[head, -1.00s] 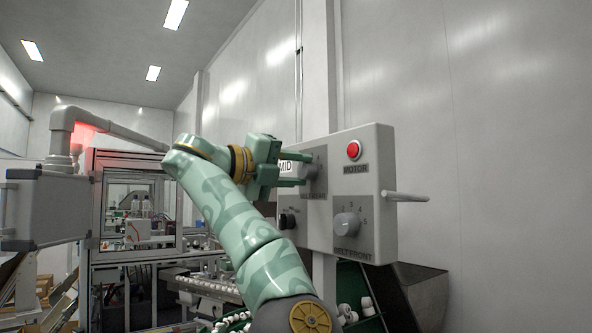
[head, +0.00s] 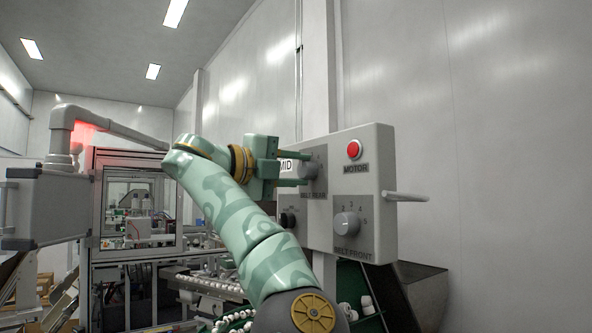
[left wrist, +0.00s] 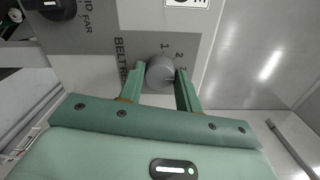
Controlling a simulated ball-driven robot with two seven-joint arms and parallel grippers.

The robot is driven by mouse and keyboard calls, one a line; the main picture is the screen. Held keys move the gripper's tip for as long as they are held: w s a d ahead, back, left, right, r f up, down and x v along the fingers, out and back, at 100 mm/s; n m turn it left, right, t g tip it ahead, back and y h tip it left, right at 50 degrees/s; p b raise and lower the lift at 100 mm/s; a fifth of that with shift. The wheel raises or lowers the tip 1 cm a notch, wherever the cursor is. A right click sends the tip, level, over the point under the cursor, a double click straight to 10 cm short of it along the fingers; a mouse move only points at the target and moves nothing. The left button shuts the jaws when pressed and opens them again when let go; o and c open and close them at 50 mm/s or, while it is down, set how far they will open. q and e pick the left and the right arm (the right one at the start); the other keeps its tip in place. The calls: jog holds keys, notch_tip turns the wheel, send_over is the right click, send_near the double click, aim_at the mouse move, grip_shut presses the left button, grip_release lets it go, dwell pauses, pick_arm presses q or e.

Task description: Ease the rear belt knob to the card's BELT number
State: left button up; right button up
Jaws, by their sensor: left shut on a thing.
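The rear belt knob (head: 311,169) is a grey dial on the control box, above the label BELT REAR. My left gripper (head: 305,168) is shut on it, one finger on each side. In the left wrist view the knob (left wrist: 160,72) sits between the two green fingertips (left wrist: 160,82). The numbers 1 and 2 show beside it, with another partly cut off; I cannot make out where its pointer stands. My right gripper is out of view.
The front belt knob (head: 347,224) is below right, under the red MOTOR button (head: 353,149). A dark knob (head: 288,219) is below left. A grey lever (head: 404,197) sticks out from the box's right side.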

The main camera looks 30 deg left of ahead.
pick_arm(q)
jog(key=o, duration=1)
jog(key=shift+a, duration=0.1)
jog(key=b+v, duration=1.6)
jog(key=shift+s, duration=0.25)
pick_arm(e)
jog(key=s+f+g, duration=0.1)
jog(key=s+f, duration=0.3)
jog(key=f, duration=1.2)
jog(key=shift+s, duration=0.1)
